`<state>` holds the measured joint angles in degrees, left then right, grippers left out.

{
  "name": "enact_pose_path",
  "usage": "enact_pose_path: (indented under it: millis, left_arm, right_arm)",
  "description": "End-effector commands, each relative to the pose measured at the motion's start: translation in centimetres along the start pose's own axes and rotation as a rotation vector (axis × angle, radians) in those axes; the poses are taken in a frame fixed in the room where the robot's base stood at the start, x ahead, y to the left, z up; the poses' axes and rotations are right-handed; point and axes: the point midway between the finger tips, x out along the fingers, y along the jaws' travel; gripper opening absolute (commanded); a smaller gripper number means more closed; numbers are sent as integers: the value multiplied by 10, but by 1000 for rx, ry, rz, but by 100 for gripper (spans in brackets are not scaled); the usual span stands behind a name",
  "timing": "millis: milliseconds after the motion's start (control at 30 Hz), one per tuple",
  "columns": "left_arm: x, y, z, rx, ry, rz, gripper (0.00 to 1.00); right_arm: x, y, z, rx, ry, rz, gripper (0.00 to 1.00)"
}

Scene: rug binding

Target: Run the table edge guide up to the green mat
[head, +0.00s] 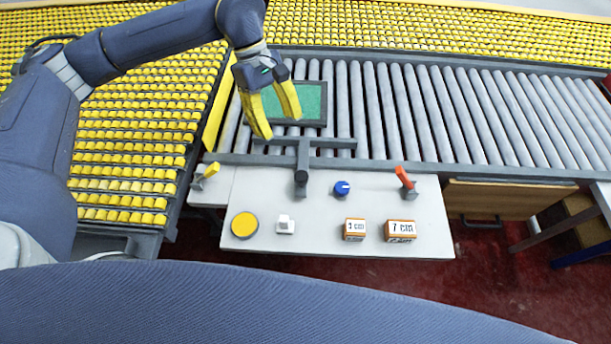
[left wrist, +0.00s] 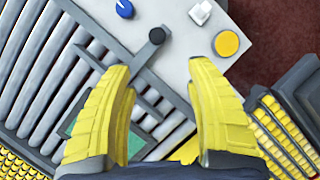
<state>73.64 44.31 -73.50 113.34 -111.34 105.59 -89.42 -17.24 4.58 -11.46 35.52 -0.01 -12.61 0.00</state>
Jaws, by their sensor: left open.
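The green mat (head: 312,97) lies in a dark frame on the grey rollers, partly hidden behind my left gripper. The table edge guide (head: 335,143) is a dark grey T-shaped bar. Its crossbar lies on the near side of the mat, with a narrow strip of rollers between them. Its stem runs toward me to a black knob (head: 301,178), which also shows in the left wrist view (left wrist: 157,35). My left gripper (head: 280,127) is open and empty, its yellow fingers pointing down above the mat's near left part and apart from the knob. My right gripper is out of view.
A pale panel (head: 270,205) holds a yellow button (head: 244,224), white switch (head: 285,224), blue dial (head: 342,188), yellow lever (head: 206,174) and red lever (head: 405,180). Two orange-and-white blocks (head: 354,229) (head: 400,231) stand at its front. Rollers to the right are clear.

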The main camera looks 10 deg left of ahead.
Motion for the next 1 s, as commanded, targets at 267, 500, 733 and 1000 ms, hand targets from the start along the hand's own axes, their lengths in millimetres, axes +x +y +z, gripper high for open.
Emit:
enact_pose_path:
  millis: [267, 500, 733, 1000]
  left_arm:
    - [13, 3, 5, 56, 26, 9, 55]
    - [54, 3, 5, 54, 23, 7, 55]
    - [96, 3, 4, 52, 22, 7, 55]
    - [139, 4, 3, 51, 22, 8, 55]
  right_arm:
    - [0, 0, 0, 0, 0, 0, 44]
    - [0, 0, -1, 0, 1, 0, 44]
    - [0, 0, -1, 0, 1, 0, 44]
    - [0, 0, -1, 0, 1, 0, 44]
